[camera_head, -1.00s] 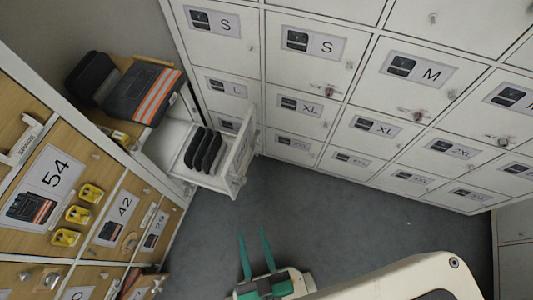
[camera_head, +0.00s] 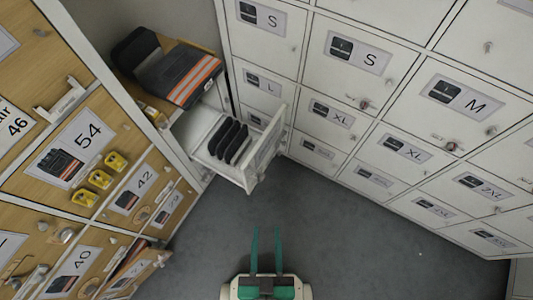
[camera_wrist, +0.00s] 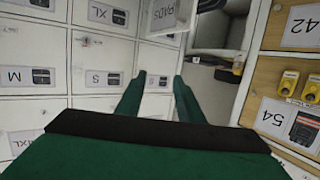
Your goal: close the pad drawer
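The pad drawer (camera_head: 213,166) is a white drawer pulled out low in the corner between the wooden lockers and the white lockers. Several black pads (camera_head: 229,141) stand in it. Its front panel (camera_head: 266,148) faces right, towards the open floor. In the wrist view the drawer's front, labelled "PADS" (camera_wrist: 163,17), shows at the top, beyond my fingers. My gripper (camera_head: 267,240) has two green fingers, apart with nothing between them. It is below the drawer in the head view and does not touch it.
Dark folded workwear with orange stripes (camera_head: 178,71) lies on a wooden shelf above the drawer. White lockers (camera_head: 372,58) line the right, wooden lockers (camera_head: 66,124) the left. A lower wooden door (camera_head: 131,270) stands ajar. The grey floor (camera_head: 336,238) between is clear.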

